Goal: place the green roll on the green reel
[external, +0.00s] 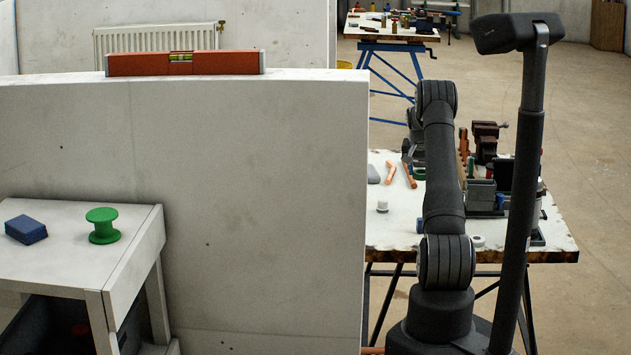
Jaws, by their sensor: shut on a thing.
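The green reel (103,226), a spool with a wide flange at top and bottom, stands upright on the white cabinet (128,262) at the left. Nothing is seen on top of it. My gripper (409,158) is over the workbench at the right, partly hidden behind my own arm. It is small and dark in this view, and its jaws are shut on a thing. A small green piece, which looks like the green roll (418,174), shows just below it at the arm's edge. Most of that piece is hidden.
A tall white wall panel (250,200) with an orange spirit level (185,63) on top stands between cabinet and workbench (395,235). A blue block (26,229) lies left of the reel. Tools and grey bins (481,194) crowd the bench's right side.

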